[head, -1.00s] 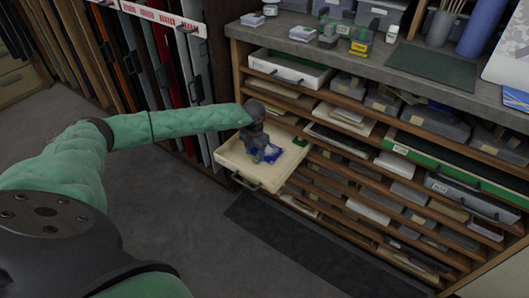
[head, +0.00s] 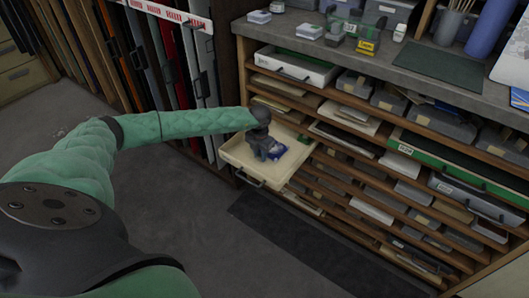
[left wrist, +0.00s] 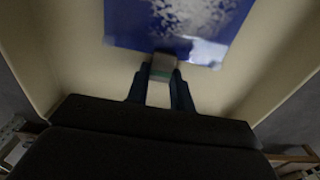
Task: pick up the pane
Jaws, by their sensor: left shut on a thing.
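The pane (head: 280,151) is a flat blue sheet with a frosted whitish patch, inside the pulled-out cream drawer (head: 235,157). In the left wrist view the pane (left wrist: 205,50) spreads ahead of the fingers. My left gripper (head: 267,153) reaches down into the drawer; in the left wrist view its fingers (left wrist: 163,68) are closed at the pane's near edge, with a small grey-green piece between them. I cannot tell if the pane is clear of the drawer floor. The gripper hides part of the pane in the head view. My right gripper is out of view.
The drawer belongs to a wooden rack (head: 345,150) of shallow shelves filled with trays and boxes. A grey worktop (head: 380,57) above carries small containers. Tall upright sheets (head: 165,70) stand left of the drawer.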

